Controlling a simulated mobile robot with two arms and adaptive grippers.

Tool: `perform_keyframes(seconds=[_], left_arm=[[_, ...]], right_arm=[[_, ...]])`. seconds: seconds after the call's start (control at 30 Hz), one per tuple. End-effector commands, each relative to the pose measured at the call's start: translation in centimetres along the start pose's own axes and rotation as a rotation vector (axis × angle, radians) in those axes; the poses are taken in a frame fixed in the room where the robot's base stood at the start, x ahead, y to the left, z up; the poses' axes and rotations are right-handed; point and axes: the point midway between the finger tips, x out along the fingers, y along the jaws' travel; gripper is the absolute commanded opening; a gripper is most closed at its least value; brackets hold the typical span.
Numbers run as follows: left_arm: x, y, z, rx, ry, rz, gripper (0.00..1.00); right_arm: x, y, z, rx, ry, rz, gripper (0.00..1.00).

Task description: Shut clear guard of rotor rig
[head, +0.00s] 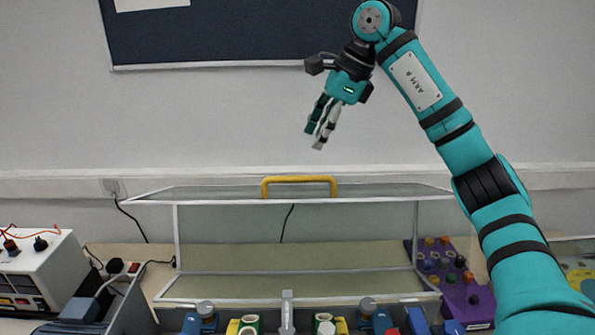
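The clear guard (300,229) has white edges and a yellow handle (299,181) along its upper edge. It stands raised behind the rotor rig parts (287,312) at the bottom of the head view. The lower part of the rig is cut off by the frame. My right gripper (314,138) hangs in the air above the handle, fingers pointing down and slightly left, apart from the guard. Its fingers look close together from this angle, with nothing seen in them; whether they are open or shut is unclear. My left gripper is not in view.
A white instrument box (42,262) with red leads stands at the left on the bench. A purple board (462,285) with coloured knobs lies at the right, near my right arm. A cable hangs on the wall behind. The air around the handle is clear.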

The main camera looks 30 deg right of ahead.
Motion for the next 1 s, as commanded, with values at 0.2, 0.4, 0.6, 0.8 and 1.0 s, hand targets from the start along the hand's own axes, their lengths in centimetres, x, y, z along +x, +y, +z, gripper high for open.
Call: perform_keyframes(seconds=[0.2,0.4,0.6,0.8,1.0], left_arm=[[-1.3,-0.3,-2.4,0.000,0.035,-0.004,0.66],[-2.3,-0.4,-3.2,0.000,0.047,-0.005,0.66],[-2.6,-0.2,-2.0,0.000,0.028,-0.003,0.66],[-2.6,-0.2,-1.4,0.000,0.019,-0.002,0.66],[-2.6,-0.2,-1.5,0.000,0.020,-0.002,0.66]], right_arm=[[4.8,0.1,0.0,0.000,0.003,0.005,0.37],[8.3,0.1,0.1,0.000,0.001,0.004,0.37],[10.2,0.0,0.1,0.000,0.000,0.001,0.37],[10.6,0.0,0.0,0.000,-0.001,0.000,0.37],[10.6,0.0,0.0,0.000,-0.001,0.000,0.28]])
